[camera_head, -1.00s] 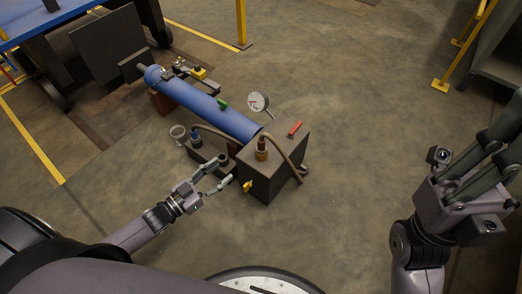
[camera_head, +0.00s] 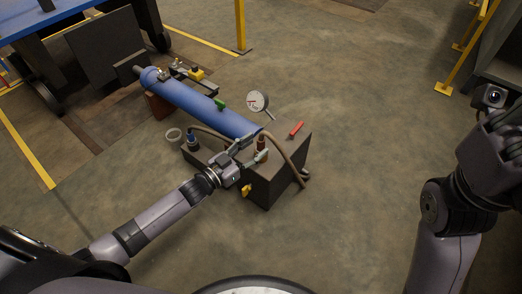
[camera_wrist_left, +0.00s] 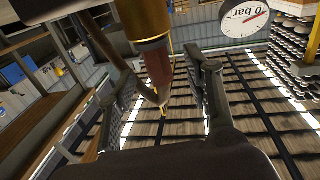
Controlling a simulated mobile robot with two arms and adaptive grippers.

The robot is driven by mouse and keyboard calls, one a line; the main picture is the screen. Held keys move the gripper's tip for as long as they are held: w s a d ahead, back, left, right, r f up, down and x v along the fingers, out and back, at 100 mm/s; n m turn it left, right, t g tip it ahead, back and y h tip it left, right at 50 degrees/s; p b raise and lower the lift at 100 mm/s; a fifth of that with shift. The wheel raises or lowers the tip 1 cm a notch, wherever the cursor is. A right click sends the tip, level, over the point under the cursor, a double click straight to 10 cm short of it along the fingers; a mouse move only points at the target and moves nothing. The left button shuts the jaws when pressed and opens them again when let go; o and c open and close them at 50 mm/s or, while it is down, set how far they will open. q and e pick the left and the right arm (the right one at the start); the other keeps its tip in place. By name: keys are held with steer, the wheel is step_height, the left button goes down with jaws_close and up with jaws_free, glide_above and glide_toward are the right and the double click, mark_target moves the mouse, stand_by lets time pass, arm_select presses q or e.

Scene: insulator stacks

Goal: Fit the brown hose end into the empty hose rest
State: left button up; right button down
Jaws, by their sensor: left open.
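The brown hose end (camera_head: 261,143) stands upright on top of the dark block (camera_head: 275,182), with its brown hose (camera_head: 291,160) curving down to the right. My left gripper (camera_head: 252,148) is at it, fingers open on either side. In the left wrist view, the brown hose end (camera_wrist_left: 158,70) and its brass collar (camera_wrist_left: 146,28) show between the spread fingers of my left gripper (camera_wrist_left: 165,98); I see no clear grip. The empty hose rest cannot be made out now; my left gripper covers part of the low box (camera_head: 203,156). My right gripper (camera_head: 503,125) is partly cut off at the right edge.
A blue-topped hose end (camera_head: 192,141) stands on the low box, beside a pale ring (camera_head: 173,134). A blue cylinder (camera_head: 205,106), pressure gauge (camera_head: 258,101) and red handle (camera_head: 296,129) are close behind.

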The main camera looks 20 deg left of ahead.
mark_target(258, 145)
arm_select(q)
steer(key=shift+b+x, duration=0.65)
steer(key=shift+x, duration=0.9)
steer(key=shift+f, duration=0.1)
steer(key=shift+c, duration=0.5)
jaws_close()
